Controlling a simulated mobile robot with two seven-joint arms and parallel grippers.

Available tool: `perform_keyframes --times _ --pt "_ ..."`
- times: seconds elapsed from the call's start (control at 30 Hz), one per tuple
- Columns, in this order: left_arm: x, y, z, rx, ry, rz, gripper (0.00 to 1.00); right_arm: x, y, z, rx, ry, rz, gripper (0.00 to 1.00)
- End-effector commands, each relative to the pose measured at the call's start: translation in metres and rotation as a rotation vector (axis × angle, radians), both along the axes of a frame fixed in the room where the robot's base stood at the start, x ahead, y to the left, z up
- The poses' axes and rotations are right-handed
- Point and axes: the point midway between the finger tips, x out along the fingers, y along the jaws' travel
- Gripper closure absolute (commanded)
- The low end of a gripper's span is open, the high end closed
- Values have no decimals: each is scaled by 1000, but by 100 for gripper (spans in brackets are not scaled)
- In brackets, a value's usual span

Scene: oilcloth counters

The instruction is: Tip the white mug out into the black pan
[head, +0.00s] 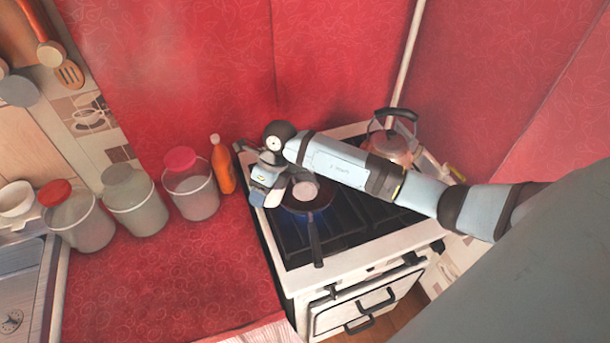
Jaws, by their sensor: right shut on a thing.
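The black pan (309,206) sits on the stove's left side, its handle (315,244) pointing to the front. Blue flame shows under it. The white mug (304,190) is over the pan and shows as a small pale round shape; I cannot make out its exact tilt or contents. My right gripper (277,190) reaches in from the right, bends down at the pan's left side, and is shut on the mug. The wrist and forearm hide part of the pan's far side. My left gripper is not in view.
A copper kettle (394,146) stands at the stove's back right, behind my right arm. An orange bottle (222,166) and several lidded jars (190,186) line the back of the red counter (170,275). The counter's front is clear.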

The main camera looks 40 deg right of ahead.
Motion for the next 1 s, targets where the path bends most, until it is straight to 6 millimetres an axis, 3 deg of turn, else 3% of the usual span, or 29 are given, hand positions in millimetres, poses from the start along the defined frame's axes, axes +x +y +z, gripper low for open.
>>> perform_keyframes --times 0.17,0.4,0.67,0.73,1.0 --pt "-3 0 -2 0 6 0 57 0 -11 10 108 4 -3 93" --pt "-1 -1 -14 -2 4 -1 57 1 -27 4 251 12 -2 93" --pt "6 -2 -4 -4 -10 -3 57 2 -36 22 405 17 -2 93" --pt "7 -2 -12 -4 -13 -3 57 1 -38 14 474 24 -5 93" --pt "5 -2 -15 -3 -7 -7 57 2 -42 17 550 24 0 93"
